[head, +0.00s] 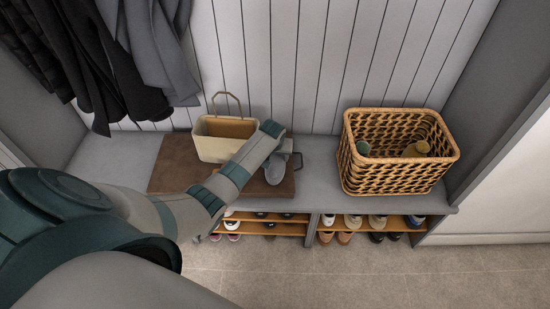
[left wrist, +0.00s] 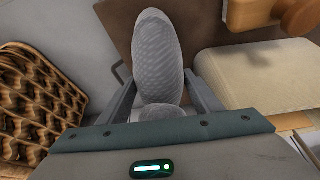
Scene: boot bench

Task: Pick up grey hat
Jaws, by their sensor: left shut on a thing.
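The grey hat (head: 275,172) shows in the head view at the right part of a brown mat (head: 170,168) on the bench. In the left wrist view the hat (left wrist: 157,55) is a rounded grey textured shape between my fingers. My left gripper (head: 285,162) reaches over the mat from the left and is shut on the hat. In the left wrist view the fingers of the gripper (left wrist: 160,90) lie on both sides of it. My arm hides part of the hat in the head view, and I cannot tell if it touches the mat. My right gripper is not in view.
A beige bag (head: 212,148) with a raised handle stands on the mat, left of the hat. A wicker basket (head: 395,178) with several things inside stands to the right. Dark and grey coats (head: 150,45) hang at upper left. Shoes (head: 353,221) stand on shelves below the bench.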

